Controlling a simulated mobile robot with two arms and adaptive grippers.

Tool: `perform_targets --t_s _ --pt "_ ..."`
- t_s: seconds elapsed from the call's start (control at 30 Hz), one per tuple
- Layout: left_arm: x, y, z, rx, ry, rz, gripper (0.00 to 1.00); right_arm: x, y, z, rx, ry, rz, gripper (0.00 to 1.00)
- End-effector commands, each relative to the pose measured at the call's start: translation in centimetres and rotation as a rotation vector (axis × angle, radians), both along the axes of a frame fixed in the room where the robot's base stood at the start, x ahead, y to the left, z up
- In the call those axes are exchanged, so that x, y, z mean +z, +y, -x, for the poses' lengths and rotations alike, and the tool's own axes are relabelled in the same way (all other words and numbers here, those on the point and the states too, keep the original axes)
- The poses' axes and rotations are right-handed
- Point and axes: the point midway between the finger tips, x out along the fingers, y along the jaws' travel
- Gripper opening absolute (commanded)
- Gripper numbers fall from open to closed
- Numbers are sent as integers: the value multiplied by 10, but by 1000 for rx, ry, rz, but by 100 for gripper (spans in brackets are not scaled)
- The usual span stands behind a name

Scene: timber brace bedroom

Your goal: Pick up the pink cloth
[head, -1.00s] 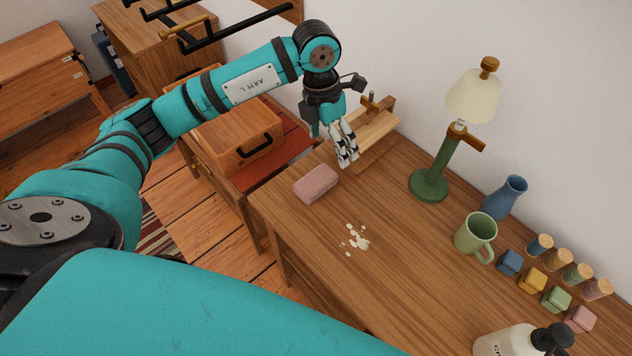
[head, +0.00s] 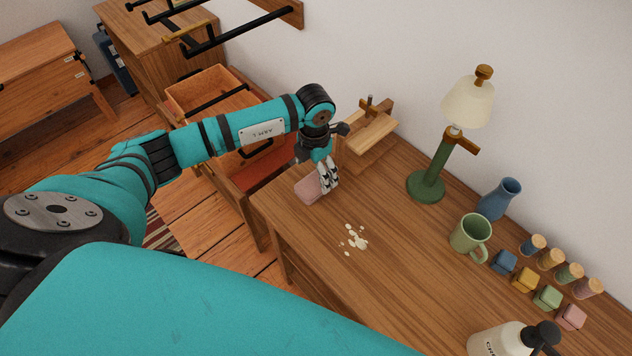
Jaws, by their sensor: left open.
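The pink cloth (head: 309,190) is a folded, rounded block on the wooden desk (head: 385,220), near its left edge. My left gripper (head: 328,188) points down at the cloth's right side and covers part of it. Its fingers are open. I cannot tell whether they touch the cloth. My right gripper is out of view.
A cream spill (head: 356,238) lies in front of the cloth. A wooden stand (head: 370,138) is close behind my left gripper. A green lamp (head: 428,185), a green mug (head: 469,235), a blue vase (head: 498,199) and a pump bottle (head: 500,340) stand to the right.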

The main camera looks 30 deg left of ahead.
Motion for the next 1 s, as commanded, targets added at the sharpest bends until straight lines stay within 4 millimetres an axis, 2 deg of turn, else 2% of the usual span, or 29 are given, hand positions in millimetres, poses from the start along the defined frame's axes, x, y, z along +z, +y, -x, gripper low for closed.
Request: perform_targets --t_s 0.17,0.3,0.6,1.0 --pt "-25 -7 5 0 7 2 87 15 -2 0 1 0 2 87" --pt "-42 -6 3 1 3 2 87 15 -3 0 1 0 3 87" --pt "-47 -5 3 -1 1 1 85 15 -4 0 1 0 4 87" --pt "-47 -5 3 0 0 1 33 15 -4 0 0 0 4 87"
